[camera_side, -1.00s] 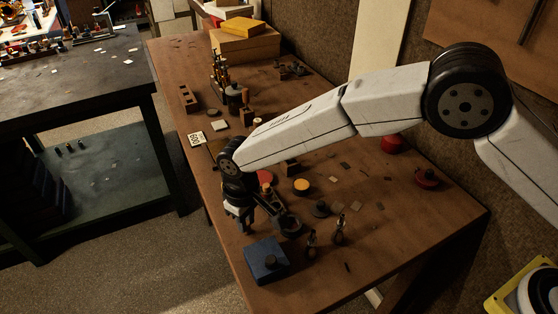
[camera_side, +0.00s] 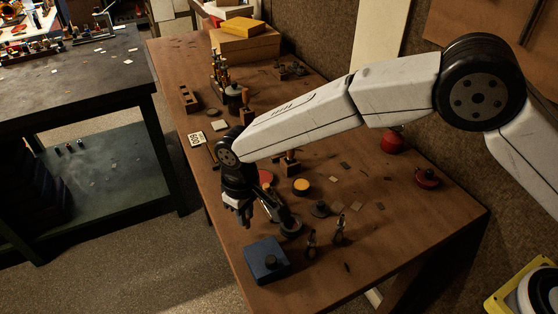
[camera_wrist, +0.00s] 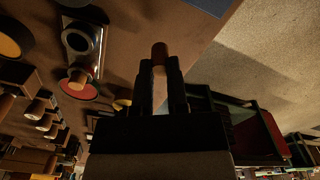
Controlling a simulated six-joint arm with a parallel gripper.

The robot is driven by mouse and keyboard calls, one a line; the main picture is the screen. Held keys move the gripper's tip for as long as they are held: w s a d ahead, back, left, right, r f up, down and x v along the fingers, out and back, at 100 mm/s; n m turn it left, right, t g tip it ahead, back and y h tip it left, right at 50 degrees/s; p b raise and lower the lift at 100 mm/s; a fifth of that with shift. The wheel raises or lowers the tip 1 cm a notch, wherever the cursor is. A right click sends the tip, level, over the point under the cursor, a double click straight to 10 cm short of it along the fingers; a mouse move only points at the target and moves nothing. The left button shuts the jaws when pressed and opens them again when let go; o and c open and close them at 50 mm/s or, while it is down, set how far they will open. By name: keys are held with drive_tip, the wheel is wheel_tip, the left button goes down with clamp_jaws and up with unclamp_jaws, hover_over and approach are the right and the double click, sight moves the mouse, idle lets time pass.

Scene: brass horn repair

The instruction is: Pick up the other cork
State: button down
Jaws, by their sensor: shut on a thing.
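My gripper (camera_wrist: 159,75) is shut on a small brown cork (camera_wrist: 160,53), gripped at the fingertips with its reddish-brown end sticking out beyond them. In the side view my gripper (camera_side: 243,214) is above the bench's left edge, behind the blue block (camera_side: 266,259); the cork is too small to make out there. Another cork-like cylinder (camera_wrist: 78,79) shows in the wrist view beside the metal plate with a ring (camera_wrist: 80,42), over a red disc (camera_wrist: 76,90), apart from my gripper.
Several cylinders in wooden holders (camera_wrist: 44,105) show at the wrist view's left. The bench front right is mostly clear.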

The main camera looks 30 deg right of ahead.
drive_tip(key=shift+r, duration=2.8)
